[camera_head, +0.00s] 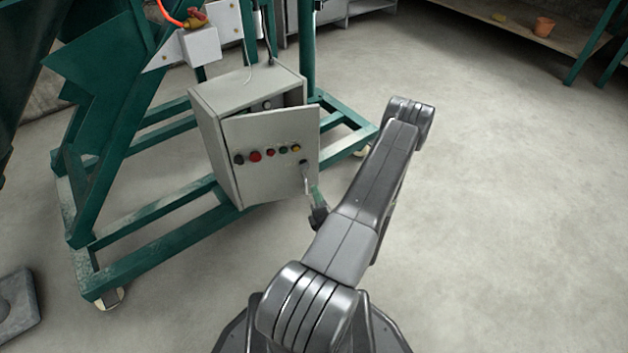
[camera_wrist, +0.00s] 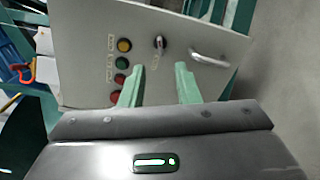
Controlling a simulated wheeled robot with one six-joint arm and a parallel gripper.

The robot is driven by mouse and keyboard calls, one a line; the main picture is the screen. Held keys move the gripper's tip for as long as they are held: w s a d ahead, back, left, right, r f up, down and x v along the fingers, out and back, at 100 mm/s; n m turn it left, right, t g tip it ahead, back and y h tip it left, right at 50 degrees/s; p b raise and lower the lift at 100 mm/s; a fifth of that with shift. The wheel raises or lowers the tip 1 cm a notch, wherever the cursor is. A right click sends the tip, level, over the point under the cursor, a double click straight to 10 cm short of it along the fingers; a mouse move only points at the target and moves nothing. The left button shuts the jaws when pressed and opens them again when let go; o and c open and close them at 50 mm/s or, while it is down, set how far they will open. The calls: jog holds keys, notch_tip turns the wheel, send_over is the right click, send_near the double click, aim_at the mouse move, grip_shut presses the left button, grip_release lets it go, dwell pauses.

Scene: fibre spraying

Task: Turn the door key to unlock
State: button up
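The grey control cabinet (camera_head: 212,140) has a front door (camera_head: 265,180) that stands ajar, with a dark gap along its top. The key (camera_head: 303,163) sits in its lock on the right part of the door, near the handle (camera_head: 306,182). In the wrist view the key (camera_wrist: 159,44) is upright, with the handle (camera_wrist: 209,59) to its right. My gripper (camera_head: 317,196) is close to the door's lower right. Its two green fingers (camera_wrist: 158,85) are apart and empty. In the wrist view the key shows beyond the gap between the fingertips, not between them.
A row of coloured buttons (camera_head: 270,153) is left of the key. The cabinet stands by a green steel frame (camera_head: 160,230) with base beams and casters. Open concrete floor (camera_head: 500,210) lies to the right. A shelf (camera_head: 500,25) is at the back right.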

aim_at(304, 166)
jog(key=shift+v, duration=1.5)
jog(key=b+x, duration=0.2)
jog(key=x, duration=1.2)
jog(key=shift+b, duration=0.4)
